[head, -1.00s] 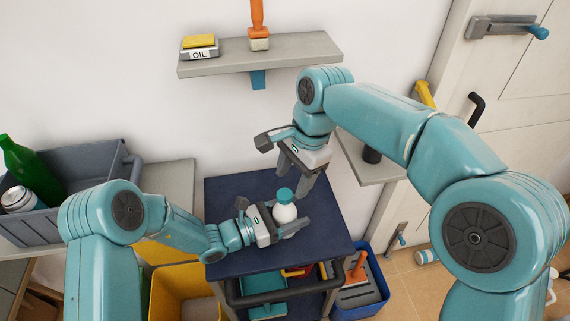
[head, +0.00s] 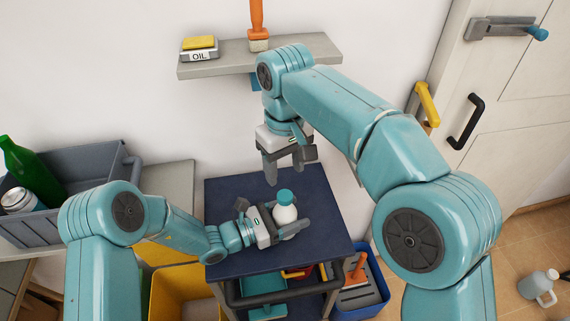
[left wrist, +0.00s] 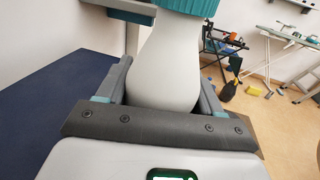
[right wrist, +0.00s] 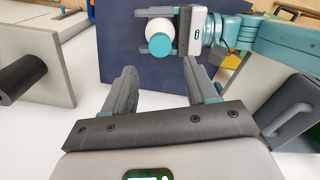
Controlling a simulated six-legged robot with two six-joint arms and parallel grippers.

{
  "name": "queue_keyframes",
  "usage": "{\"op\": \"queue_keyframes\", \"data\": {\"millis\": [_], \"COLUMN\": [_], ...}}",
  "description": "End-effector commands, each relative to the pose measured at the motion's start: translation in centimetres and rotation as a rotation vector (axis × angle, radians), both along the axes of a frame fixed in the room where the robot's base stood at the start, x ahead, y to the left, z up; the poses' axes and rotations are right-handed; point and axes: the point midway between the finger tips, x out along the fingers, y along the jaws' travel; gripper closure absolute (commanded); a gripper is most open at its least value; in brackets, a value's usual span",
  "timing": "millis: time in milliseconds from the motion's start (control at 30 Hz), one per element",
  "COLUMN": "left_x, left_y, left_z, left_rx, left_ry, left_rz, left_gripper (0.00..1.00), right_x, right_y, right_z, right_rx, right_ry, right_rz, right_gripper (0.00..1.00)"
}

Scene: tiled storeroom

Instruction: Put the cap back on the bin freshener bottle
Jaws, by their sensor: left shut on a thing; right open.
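The white bin freshener bottle (head: 286,214) stands upright above the dark blue top of the cart. My left gripper (head: 290,224) is shut around its body from the left. The teal cap (head: 285,196) sits on top of the bottle; its ridged lower edge shows in the left wrist view (left wrist: 190,7), right at the neck. Whether it is fully tightened I cannot tell.
The cart top (head: 321,191) is otherwise clear. A grey crate (head: 80,165) holding a green bottle (head: 28,170) stands left.

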Motion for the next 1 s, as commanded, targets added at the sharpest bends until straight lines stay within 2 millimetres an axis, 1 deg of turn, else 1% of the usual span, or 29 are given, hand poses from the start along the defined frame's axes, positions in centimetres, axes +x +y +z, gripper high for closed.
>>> {"op": "queue_keyframes", "data": {"millis": [133,233,500,600,700,833,1000], "left_x": [0.0,0.0,0.0,0.0,0.0,0.0,0.0], "left_y": [0.0,0.0,0.0,0.0,0.0,0.0,0.0], "left_z": [0.0,0.0,0.0,0.0,0.0,0.0,0.0], "left_rx": [0.000,0.000,0.000,0.000,0.000,0.000,0.000], "left_ry": [0.000,0.000,0.000,0.000,0.000,0.000,0.000], "left_rz": [0.000,0.000,0.000,0.000,0.000,0.000,0.000], "left_gripper": [1.00,1.00,1.00,1.00,1.00,1.00,1.00], "right_x": [0.0,0.0,0.0,0.0,0.0,0.0,0.0], "right_y": [0.0,0.0,-0.1,0.0,0.0,0.0,0.0], "right_z": [-0.2,-1.0,-5.3,-6.6,-7.5,-8.0,-8.0], "right_rx": [0.000,-0.002,-0.002,-0.001,-0.001,0.001,0.001], "right_ry": [0.000,0.002,0.002,0.002,0.001,0.000,0.000], "right_rz": [-0.001,-0.001,-0.002,-0.002,-0.002,-0.002,-0.002], "right_gripper": [0.43,0.43,0.43,0.43,0.43,0.43,0.43]}}
